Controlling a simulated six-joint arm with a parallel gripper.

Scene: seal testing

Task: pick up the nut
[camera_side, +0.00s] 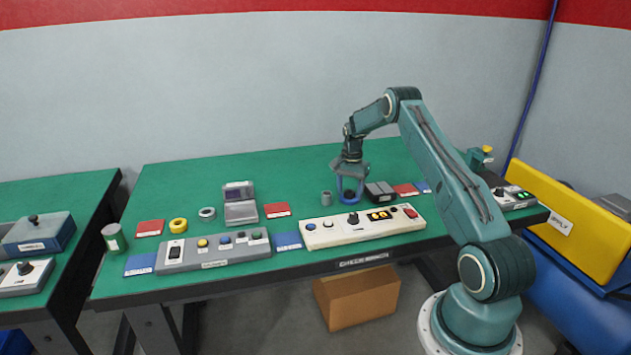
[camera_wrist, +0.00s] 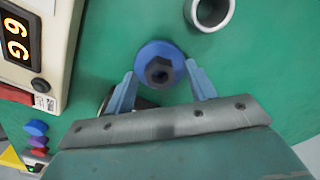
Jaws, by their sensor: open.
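The nut (camera_wrist: 159,72) appears in the wrist view as a dark hexagonal piece with a round centre, on a round blue piece (camera_wrist: 146,51). My gripper (camera_wrist: 160,70) has its two blue fingers spread, one on each side of the blue piece, with gaps showing and nothing held. In the side view my gripper (camera_side: 349,194) points down at the green bench, right of a small grey cylinder (camera_side: 326,198). The nut cannot be made out there between the fingers.
In the side view a dark box (camera_side: 380,191) is close right of my gripper, and a white control panel (camera_side: 330,233) lies in front. The bench behind is clear.

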